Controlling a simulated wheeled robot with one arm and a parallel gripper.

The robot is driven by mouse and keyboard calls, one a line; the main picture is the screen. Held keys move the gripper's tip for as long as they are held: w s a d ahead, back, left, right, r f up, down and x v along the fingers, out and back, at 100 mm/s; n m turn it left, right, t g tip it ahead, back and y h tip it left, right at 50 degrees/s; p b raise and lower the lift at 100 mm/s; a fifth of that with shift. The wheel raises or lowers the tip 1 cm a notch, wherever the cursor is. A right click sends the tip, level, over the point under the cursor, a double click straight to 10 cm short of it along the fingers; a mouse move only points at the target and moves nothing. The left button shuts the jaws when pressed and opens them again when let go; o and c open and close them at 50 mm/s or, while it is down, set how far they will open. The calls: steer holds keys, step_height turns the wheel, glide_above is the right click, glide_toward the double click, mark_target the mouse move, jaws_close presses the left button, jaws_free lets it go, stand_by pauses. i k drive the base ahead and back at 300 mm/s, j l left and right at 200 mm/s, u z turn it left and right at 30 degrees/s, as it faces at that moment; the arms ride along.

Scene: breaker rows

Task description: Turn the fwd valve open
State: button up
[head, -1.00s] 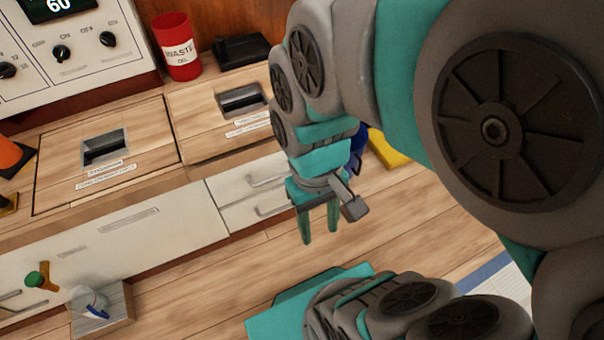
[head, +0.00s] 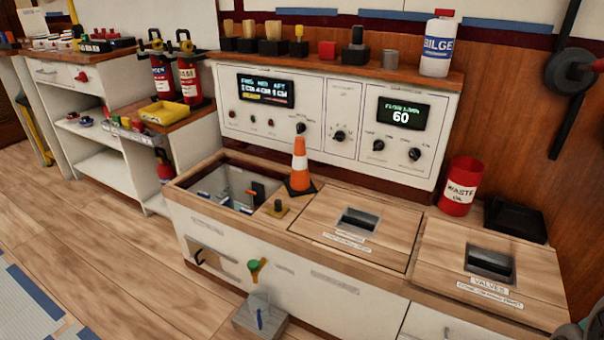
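I cannot pick out the fwd valve in the head view. A wooden hatch lid (head: 450,262) at the right has a recessed dark handle (head: 490,262) and a label that reads "VALVES". It lies closed, so what is under it is hidden. A second closed hatch lid (head: 325,222) with a recessed handle lies to its left; its label is too small to read. A panel display (head: 266,88) seems to show "FWD MID AFT" above smaller readouts. My gripper and arm are not in view.
An open compartment (head: 222,190) with small parts is at the left of the counter. An orange cone (head: 300,168) stands beside it. A red waste oil can (head: 460,186) and black tray (head: 515,220) stand behind the VALVES lid. Floor (head: 90,225) at left is clear.

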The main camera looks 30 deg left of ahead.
mark_target(203, 194)
steer(key=k+z, duration=0.25)
steer(key=z, duration=0.2)
steer(key=k+l+z, duration=0.1)
steer(key=z, duration=0.4)
steer(key=k+j+z, duration=0.1)
steer(key=j, duration=0.3)
steer(key=j+z, duration=0.1)
steer(key=j, duration=0.3)
steer(key=k+j+z, duration=0.15)
steer(key=j, duration=0.25)
steer(key=k+j+z, duration=0.1)
steer(key=j, duration=0.3)
steer(key=k+j+z, duration=0.1)
steer(key=j, duration=0.25)
steer(key=k+j, duration=0.15)
steer(key=j, duration=0.35)
steer(key=k+j, duration=0.2)
steer(key=j, duration=0.3)
steer(key=k+j, duration=0.15)
steer(key=j, duration=0.3)
steer(key=k+j, duration=0.15)
steer(key=j, duration=0.35)
steer(key=k+j, duration=0.15)
steer(key=j, duration=0.35)
steer(key=k+j, duration=0.2)
steer(key=j, duration=0.3)
steer(key=k+j, duration=0.15)
steer(key=j, duration=0.3)
steer(key=k+j, duration=0.15)
steer(key=j, duration=0.35)
